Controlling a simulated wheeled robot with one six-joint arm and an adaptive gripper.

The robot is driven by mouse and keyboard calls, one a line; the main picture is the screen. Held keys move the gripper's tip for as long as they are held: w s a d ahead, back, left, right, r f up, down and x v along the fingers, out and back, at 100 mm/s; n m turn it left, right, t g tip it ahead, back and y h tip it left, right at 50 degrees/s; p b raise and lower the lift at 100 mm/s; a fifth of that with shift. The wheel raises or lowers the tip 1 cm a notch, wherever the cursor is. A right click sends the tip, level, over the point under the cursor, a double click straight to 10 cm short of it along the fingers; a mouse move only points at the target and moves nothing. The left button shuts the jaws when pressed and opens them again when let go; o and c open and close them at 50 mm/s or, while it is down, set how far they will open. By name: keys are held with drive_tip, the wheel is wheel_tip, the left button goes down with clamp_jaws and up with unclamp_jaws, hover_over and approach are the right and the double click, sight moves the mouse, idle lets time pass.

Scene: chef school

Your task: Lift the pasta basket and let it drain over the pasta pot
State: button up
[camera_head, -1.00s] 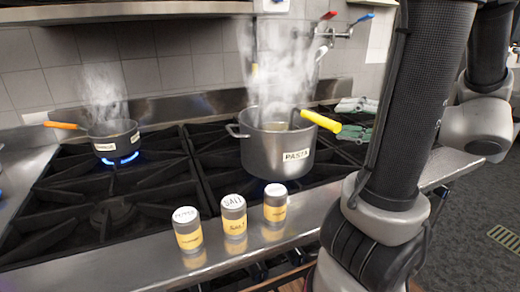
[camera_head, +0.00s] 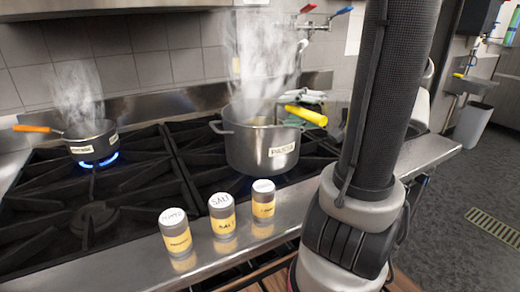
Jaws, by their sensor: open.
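The pasta basket sits inside, mostly hidden by the pot wall and steam. Its yellow handle (camera_head: 306,115) sticks out over the rim to the right. My gripper (camera_head: 312,106) is open at the handle, just beyond the pot's right rim. One pale finger shows above and behind the handle. The rest of the gripper is partly hidden by the handle and my arm, and I cannot tell whether it touches the handle.
A small steaming pan (camera_head: 92,145) with an orange handle is over a blue flame at left. Pepper (camera_head: 175,232), salt (camera_head: 222,215) and another shaker (camera_head: 263,200) stand on the front ledge. Pot-filler taps (camera_head: 322,28) are on the wall behind. The front-left burner (camera_head: 93,220) is bare.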

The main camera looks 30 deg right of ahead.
clamp_jaws()
wheel_tip(320, 180, up, 18)
idle(0.7)
